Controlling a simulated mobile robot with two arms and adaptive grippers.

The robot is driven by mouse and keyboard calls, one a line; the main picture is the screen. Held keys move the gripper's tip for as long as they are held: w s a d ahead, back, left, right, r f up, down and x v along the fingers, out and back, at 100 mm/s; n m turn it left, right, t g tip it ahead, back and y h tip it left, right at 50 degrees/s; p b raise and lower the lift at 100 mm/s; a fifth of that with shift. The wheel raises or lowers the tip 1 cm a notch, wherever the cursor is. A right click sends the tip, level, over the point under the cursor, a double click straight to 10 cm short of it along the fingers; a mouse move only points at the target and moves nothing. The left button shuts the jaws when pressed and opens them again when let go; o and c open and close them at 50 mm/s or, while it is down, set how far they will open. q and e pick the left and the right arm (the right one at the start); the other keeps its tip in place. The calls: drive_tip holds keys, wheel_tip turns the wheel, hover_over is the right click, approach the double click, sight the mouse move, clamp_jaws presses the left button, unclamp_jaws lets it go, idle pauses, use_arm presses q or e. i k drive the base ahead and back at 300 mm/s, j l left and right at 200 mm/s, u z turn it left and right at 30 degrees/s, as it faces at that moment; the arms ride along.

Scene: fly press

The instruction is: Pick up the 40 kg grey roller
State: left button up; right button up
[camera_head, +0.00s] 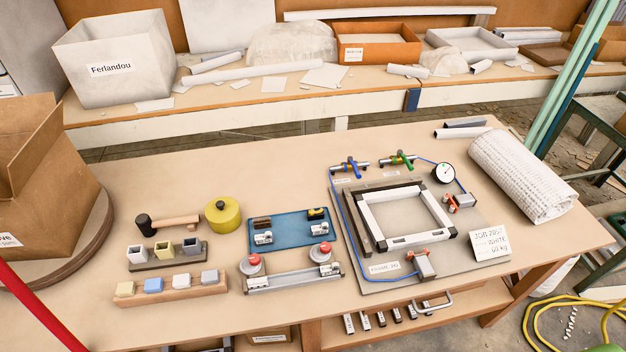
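I cannot pick out a roller marked 40 kg, as most small labels are unreadable. A dark rack (166,256) on the bench holds small upright square pieces in whitish, yellowish and grey tones. A wooden strip (172,290) in front carries yellow, blue, whitish and grey blocks. A card (490,243) reads "JOB 2057 WHITE 60 kg". Neither of my grippers is in view.
A white frame (405,218) with hoses and a gauge stands on a board at right. A blue tray (290,232), a yellow round pot (222,214) and a roll of white mesh (520,175) are on the bench. A cardboard box (35,190) stands left.

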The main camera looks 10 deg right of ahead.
sight(334, 269)
drive_tip(key=k+l, duration=0.1)
drive_tip(key=l, duration=0.25)
drive_tip(key=k+l, duration=0.15)
drive_tip(key=l, duration=0.2)
drive_tip(key=k+l+u, duration=0.1)
drive_tip(key=l, duration=0.3)
drive_tip(key=k+l, duration=0.15)
drive_tip(key=l, duration=0.2)
drive_tip(key=k+l, duration=0.15)
drive_tip(key=l, duration=0.2)
